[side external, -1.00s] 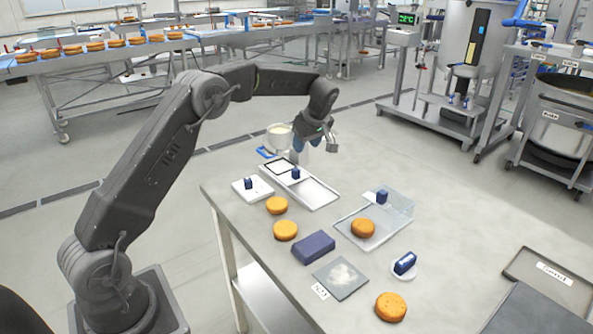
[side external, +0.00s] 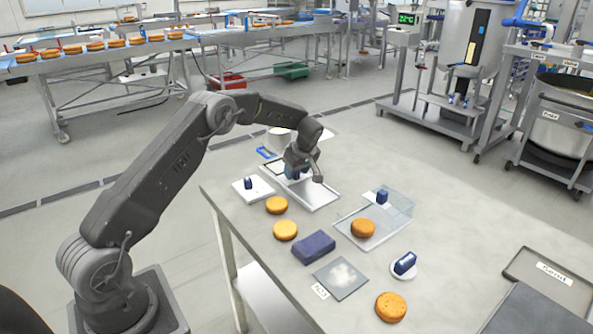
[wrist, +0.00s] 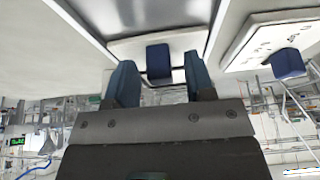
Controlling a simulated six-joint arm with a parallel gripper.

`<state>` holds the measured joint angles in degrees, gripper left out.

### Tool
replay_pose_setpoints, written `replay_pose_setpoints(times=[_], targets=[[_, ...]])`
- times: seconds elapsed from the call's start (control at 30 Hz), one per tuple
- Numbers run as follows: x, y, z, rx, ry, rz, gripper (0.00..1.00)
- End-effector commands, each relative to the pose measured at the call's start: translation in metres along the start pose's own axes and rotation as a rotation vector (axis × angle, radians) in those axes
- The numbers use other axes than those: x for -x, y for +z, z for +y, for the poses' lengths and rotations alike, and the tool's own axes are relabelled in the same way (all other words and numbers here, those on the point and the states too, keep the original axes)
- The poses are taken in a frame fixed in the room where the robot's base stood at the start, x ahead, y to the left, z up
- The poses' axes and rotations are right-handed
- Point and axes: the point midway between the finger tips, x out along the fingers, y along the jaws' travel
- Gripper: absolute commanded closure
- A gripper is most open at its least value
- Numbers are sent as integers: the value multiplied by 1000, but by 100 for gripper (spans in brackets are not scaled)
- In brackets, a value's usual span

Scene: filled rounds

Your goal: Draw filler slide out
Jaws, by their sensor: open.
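The filler unit (side external: 318,195) is a pale, shallow metal channel at the far left of the bench. Its slide carries a dark blue knob (wrist: 158,61), which is hidden behind my gripper in the side view. My gripper (side external: 293,174) is low over the slide end of the channel. In the wrist view my gripper (wrist: 160,80) has its two blue fingers apart, one on each side of the knob. Gaps show between knob and fingers; I cannot tell how deep the knob sits between them.
A white plate with another blue knob (side external: 248,184) lies close by on the left. Orange rounds (side external: 277,205), a dark blue block (side external: 314,247), a clear-walled tray (side external: 349,234) and a powdered grey mat (side external: 341,279) stand nearer. A white pot (side external: 279,138) is behind.

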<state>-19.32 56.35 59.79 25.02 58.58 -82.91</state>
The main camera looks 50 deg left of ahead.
Motion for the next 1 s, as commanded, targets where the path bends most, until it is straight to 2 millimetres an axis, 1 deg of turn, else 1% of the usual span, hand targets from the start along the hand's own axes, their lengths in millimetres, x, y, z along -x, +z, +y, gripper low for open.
replay_pose_setpoints(times=[0.07, 0.57, 0.87, 0.97, 1.0], targets=[[0, 0, 0, 0, 0, 0, 51], [0, 0, 0, 0, 0, 0, 99], [1, 2, 0, -1, 0, 0, 100], [6, 14, 0, -4, -1, -1, 100], [10, 22, 1, -6, 0, -1, 100]])
